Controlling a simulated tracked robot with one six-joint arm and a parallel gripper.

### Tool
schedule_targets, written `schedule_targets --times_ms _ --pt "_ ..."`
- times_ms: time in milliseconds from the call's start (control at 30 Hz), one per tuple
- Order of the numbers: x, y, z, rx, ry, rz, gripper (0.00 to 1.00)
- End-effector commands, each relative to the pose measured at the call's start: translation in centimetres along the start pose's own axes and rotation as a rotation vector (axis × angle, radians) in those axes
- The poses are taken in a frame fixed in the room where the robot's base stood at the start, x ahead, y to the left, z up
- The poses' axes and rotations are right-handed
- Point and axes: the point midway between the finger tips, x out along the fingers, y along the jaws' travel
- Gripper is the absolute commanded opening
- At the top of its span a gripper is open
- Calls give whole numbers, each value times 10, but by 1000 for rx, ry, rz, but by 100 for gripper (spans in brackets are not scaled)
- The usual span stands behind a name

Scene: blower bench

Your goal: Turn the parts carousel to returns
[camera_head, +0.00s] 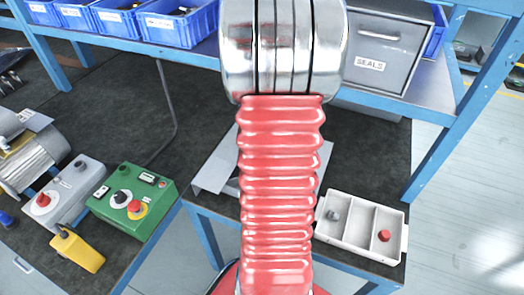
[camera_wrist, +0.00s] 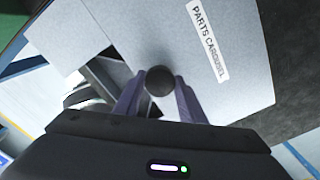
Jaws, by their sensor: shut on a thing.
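The parts carousel (camera_wrist: 240,75) is a light grey plate with a "PARTS CAROUSEL" label (camera_wrist: 208,40), seen close up in the wrist view. A dark round knob (camera_wrist: 159,80) stands at its edge. My gripper (camera_wrist: 160,92) is shut on the knob, with one finger on each side. A dark opening (camera_wrist: 105,70) with a rounded metallic part shows left of the knob. In the head view my red-sleeved arm hides the gripper and knob, and grey plate edges of the carousel (camera_head: 214,172) show on both sides of the arm. No "returns" marking is readable.
A white divided tray (camera_head: 358,226) stands right of the arm. A green control box (camera_head: 132,200), a grey box with a red button (camera_head: 65,190) and a yellow pendant (camera_head: 78,250) sit left. A "SEALS" drawer (camera_head: 385,55) and blue bins (camera_head: 180,22) are on the shelf above.

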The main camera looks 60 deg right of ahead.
Motion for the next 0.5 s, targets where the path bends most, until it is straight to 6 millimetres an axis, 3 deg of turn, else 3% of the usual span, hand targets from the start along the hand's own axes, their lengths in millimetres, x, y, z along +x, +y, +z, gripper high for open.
schedule_targets --times_ms 367,400,500 --pt "2 1 -2 1 8 1 0" --pt "2 1 -2 1 8 1 37" --pt "2 2 -2 0 7 1 44"
